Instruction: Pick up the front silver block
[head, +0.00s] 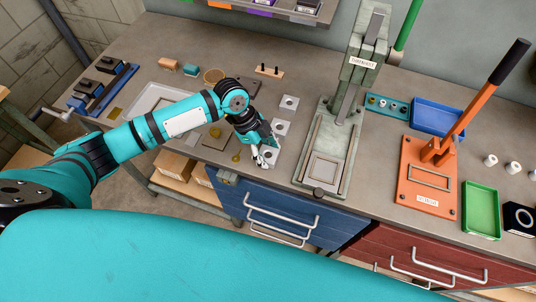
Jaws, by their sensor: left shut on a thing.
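Several flat silver blocks with a hole in the middle stand in a row on the workbench. The back block (289,102) and the middle block (281,128) are clear of my arm. The front silver block (272,158) is nearest the bench edge. My left gripper (262,158) reaches down to it and is shut on it, partly covering it. I cannot tell whether the block is lifted off the bench. My right gripper is not in view.
An orange lever press (428,190), a blue tray (437,117) and a green tray (481,208) are farther right. A small wooden peg rack (269,71) stands behind the blocks. Blue drawers (275,210) lie below the bench edge.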

